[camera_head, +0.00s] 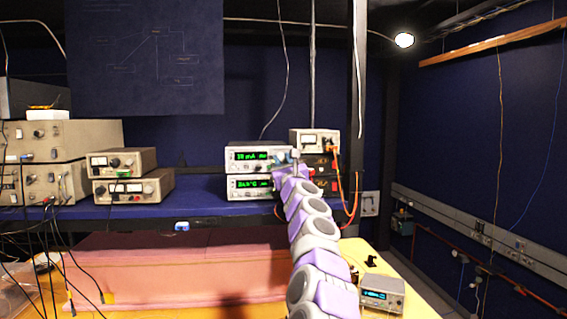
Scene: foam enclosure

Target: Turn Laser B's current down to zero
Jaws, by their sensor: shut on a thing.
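Two stacked white instruments with green displays stand on the blue shelf. The upper instrument (246,157) shows a reading that looks like a current in mA, though the digits are too small to be sure. The lower instrument (246,187) shows what looks like a temperature in °C. I cannot read which one is labelled Laser B. My purple and grey arm reaches up from below. My gripper (288,157) is at the right end of the upper instrument's front, shut on what seems to be its knob. The gripper hides the knob and the instrument's right edge.
A small metered box (315,141) with orange cables stands just right of the gripper. Beige instruments (133,187) stand on the shelf (200,206) to the left. Another small display unit (382,293) sits on the yellow table. Black cables hang at left.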

